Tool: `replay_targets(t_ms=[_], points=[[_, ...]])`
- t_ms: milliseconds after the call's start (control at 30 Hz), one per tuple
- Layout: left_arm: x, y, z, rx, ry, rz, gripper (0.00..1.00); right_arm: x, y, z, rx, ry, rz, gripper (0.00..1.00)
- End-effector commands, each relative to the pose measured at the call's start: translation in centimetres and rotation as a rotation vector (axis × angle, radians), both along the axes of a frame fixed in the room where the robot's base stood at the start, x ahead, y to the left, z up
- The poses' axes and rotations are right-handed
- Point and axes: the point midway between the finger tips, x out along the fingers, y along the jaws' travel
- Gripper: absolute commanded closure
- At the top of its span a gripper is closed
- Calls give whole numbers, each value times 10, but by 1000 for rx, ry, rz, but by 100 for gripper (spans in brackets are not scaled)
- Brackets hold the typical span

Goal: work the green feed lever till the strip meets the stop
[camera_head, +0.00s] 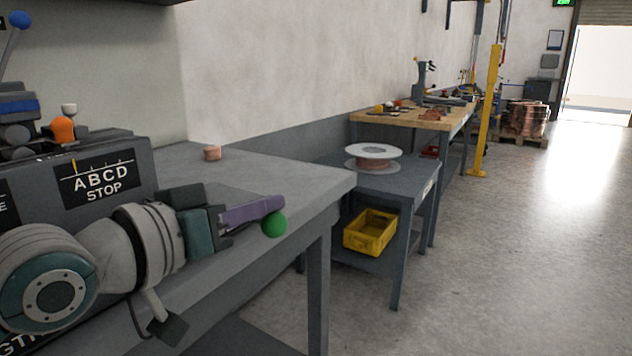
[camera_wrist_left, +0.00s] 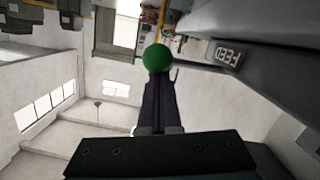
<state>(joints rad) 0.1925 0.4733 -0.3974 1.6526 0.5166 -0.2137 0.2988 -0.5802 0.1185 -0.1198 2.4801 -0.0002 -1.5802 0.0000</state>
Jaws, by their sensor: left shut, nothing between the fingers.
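The green ball knob (camera_head: 274,225) of the feed lever shows at the front edge of the bench, just below and beside the tips of my left gripper (camera_head: 279,205). The lever's shaft is mostly hidden. In the left wrist view the green knob (camera_wrist_left: 157,58) sits at the end of my shut dark purple fingers (camera_wrist_left: 159,82); I cannot tell whether they touch it. I cannot make out the strip or the stop. My right gripper is out of view.
The machine carries an orange knob (camera_head: 62,130) and a blue-knobbed lever (camera_head: 20,19). A small copper coil (camera_head: 212,153) lies on the grey bench (camera_head: 290,178). A lower table (camera_head: 398,183) with a white-flanged spool (camera_head: 373,151) and yellow bin (camera_head: 370,232) stands beyond. The floor at right is clear.

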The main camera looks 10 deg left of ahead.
Motion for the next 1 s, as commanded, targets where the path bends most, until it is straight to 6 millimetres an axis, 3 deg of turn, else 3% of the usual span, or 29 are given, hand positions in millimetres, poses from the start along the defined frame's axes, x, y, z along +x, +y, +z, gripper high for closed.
replay_targets(t_ms=[100, 400, 1000], points=[[-1, -2, -13, 57, -16, 0, 100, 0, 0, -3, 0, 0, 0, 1], [-1, -2, -25, 134, -44, 0, 100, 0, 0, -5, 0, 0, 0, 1], [-1, -2, -25, 145, -38, 0, 100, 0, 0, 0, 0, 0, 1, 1]])
